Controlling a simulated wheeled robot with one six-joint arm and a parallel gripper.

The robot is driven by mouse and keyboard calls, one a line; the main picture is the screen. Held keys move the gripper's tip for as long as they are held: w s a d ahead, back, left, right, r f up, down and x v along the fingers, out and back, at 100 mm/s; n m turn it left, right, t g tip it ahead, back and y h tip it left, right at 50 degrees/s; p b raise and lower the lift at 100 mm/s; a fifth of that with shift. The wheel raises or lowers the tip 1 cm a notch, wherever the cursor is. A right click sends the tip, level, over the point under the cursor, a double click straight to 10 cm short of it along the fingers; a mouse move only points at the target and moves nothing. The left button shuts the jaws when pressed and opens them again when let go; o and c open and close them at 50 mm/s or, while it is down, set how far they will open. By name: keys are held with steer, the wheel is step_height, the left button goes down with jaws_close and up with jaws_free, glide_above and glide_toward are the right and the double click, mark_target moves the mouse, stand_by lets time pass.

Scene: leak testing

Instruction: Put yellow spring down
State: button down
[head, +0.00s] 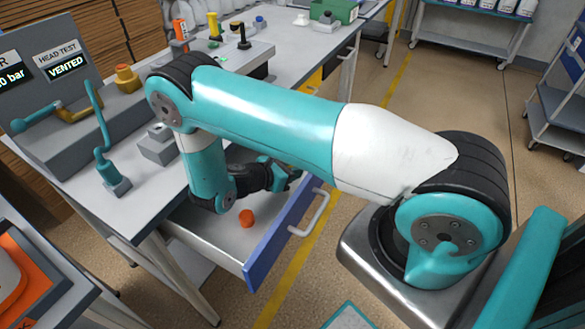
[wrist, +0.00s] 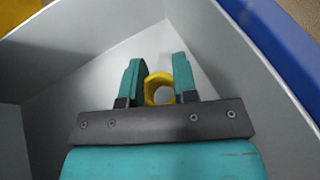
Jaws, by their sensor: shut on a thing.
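The yellow spring (wrist: 158,84) is a short yellow ring between the two teal fingers of my gripper (wrist: 158,82) in the wrist view. The fingers are shut on it, over the light grey floor of the open drawer (wrist: 75,75). I cannot tell whether the spring touches the drawer floor. In the head view my gripper (head: 280,176) is inside the blue-fronted drawer (head: 195,232), near its right side; the spring is hidden there by the gripper and arm.
An orange-red cylindrical part (head: 246,218) lies in the drawer, left of my gripper. The blue drawer front (head: 265,245) and its handle (head: 309,214) stick out from the bench. The bench top (head: 95,185) above carries a test rig with a teal lever (head: 105,165).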

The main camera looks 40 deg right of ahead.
steer(key=shift+f+b, duration=0.5)
steer(key=shift+f, duration=0.15)
steer(key=c, duration=0.9)
jaws_free()
steer(key=shift+r, duration=0.1)
